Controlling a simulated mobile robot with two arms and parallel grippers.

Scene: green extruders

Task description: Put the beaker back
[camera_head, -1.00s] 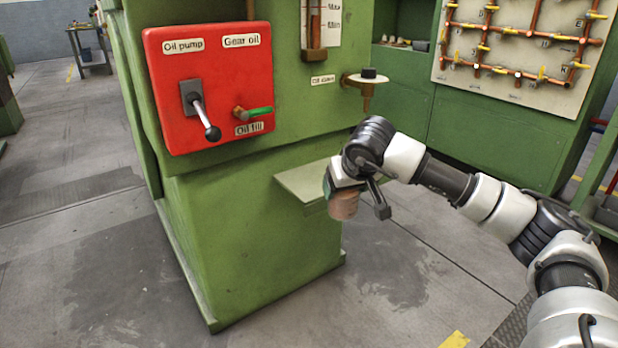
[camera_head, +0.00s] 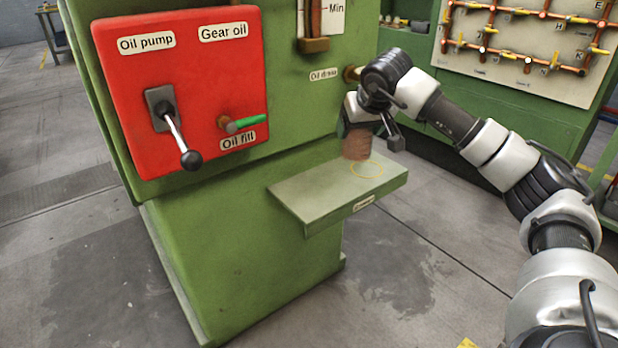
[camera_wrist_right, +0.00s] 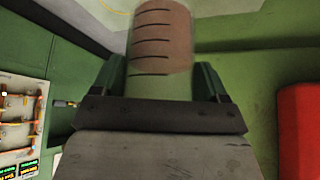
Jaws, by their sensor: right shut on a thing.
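The beaker (camera_head: 356,144) is brownish and translucent, and my right gripper (camera_head: 366,128) is shut on it. In the right wrist view the beaker (camera_wrist_right: 162,40) shows dark graduation lines between the two fingers of the gripper (camera_wrist_right: 165,85). In the head view the beaker hangs over the green shelf (camera_head: 310,200) that juts from the machine, close to a yellow ring (camera_head: 366,169) drawn on it. I cannot tell whether its base touches the shelf. My left gripper is not in view.
A red panel (camera_head: 235,75) with a black-knobbed lever (camera_head: 180,140) and a green-handled valve (camera_head: 245,123) is left of the shelf. The oil drain fitting (camera_head: 351,74) is partly hidden behind my right arm. Open floor lies in front of the shelf.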

